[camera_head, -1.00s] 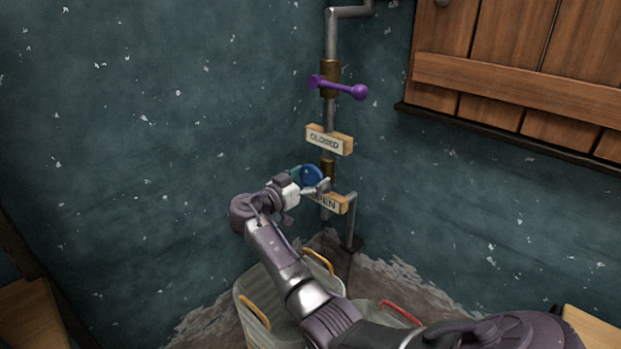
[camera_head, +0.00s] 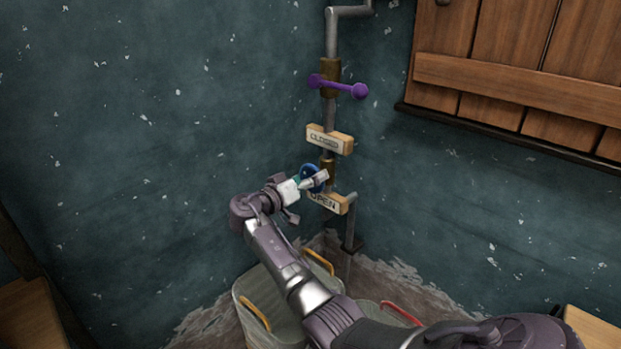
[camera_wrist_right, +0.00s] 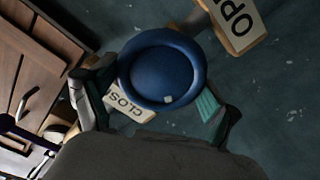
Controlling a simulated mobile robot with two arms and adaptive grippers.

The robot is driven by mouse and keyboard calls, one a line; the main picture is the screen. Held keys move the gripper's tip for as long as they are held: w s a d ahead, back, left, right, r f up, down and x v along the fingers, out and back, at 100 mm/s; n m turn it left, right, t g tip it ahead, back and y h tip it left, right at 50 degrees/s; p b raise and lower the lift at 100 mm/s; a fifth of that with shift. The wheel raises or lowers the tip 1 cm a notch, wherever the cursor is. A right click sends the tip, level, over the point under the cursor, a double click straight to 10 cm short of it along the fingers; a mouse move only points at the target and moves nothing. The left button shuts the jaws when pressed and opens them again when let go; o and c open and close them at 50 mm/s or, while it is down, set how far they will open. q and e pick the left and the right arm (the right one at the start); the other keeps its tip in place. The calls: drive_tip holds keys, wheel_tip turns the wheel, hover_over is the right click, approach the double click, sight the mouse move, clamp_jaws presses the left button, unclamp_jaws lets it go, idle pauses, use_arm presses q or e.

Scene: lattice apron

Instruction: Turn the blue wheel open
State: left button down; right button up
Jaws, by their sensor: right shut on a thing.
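The blue wheel (camera_head: 308,177) sits on the pipe between the CLOSED sign (camera_head: 329,139) above and the OPEN sign (camera_head: 328,202) below. In the right wrist view the round blue wheel (camera_wrist_right: 162,68) fills the space between the fingers, with a small pale mark near its rim. My right gripper (camera_head: 313,182) is shut on the wheel, one finger on each side of it; the fingers also show in the right wrist view (camera_wrist_right: 155,98). In the head view the gripper hides part of the wheel. My left gripper is not in view.
A purple lever (camera_head: 340,87) is on the pipe above the CLOSED sign. Bins with yellow and red handles (camera_head: 252,312) stand below my arm. A wooden shutter (camera_head: 520,85) is on the right wall. The wall left of the pipe is clear.

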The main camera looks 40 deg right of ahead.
drive_tip(key=shift+n, duration=0.6)
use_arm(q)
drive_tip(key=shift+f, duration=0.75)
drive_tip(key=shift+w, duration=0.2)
use_arm(e)
drive_tip(key=o, duration=0.9)
drive_tip(key=shift+w, duration=0.1)
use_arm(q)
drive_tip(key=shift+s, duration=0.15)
use_arm(e)
drive_tip(key=s+a, duration=0.1)
drive_tip(key=a, duration=1.1)
